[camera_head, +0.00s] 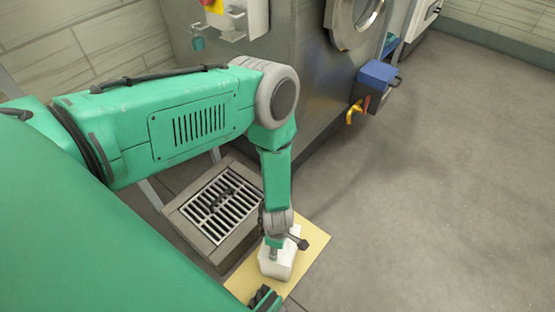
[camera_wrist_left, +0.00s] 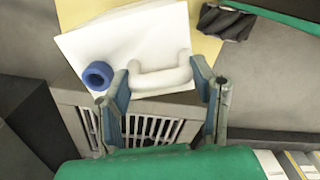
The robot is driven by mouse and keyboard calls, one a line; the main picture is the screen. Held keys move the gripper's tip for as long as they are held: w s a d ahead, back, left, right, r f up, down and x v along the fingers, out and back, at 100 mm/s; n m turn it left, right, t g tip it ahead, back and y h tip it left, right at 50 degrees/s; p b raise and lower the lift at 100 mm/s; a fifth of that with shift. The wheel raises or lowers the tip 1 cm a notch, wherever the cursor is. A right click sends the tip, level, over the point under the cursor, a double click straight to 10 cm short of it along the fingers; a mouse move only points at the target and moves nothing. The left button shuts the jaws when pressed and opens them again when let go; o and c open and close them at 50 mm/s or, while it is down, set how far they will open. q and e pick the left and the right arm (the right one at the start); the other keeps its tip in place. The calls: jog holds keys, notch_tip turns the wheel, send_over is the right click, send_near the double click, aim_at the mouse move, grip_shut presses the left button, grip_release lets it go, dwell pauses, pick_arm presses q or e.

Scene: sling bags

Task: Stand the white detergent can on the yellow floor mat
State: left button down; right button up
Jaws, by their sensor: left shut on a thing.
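The white detergent can (camera_head: 281,266) is upright over the yellow floor mat (camera_head: 311,259). I cannot tell whether its base touches the mat. In the left wrist view the white can (camera_wrist_left: 120,45) shows its top, a blue cap (camera_wrist_left: 98,75) and a looped white handle. My left gripper (camera_head: 274,251) reaches straight down onto the can from above. In the left wrist view its fingers (camera_wrist_left: 162,80) are shut on the handle from both sides. The yellow mat (camera_wrist_left: 207,45) shows beyond the can there. My right gripper is not in view.
A floor drain with a metal grate (camera_head: 219,207) lies just left of the mat. A steel washing machine (camera_head: 300,70) stands behind, with a blue-topped box (camera_head: 378,75) and a yellow part on its side. The grey floor (camera_head: 430,190) to the right is clear.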

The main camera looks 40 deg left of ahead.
pick_arm(q)
jog(key=shift+w, duration=0.1)
jog(key=c, duration=0.6)
grip_release()
jog(key=shift+c, duration=0.2)
jog(key=shift+r, duration=0.1)
notch_tip(320, 180, up, 12)
jog(key=p, duration=0.5)
jog(key=s+a+r+m, duration=0.3)
jog(key=s+r+m, duration=0.3)
jog(key=m, duration=0.5)
jog(key=s+a+r+m, duration=0.3)
jog(key=s+r+m, duration=0.4)
jog(key=m, duration=0.4)
jog(key=shift+s+t, duration=0.3)
jog(key=shift+s, duration=0.3)
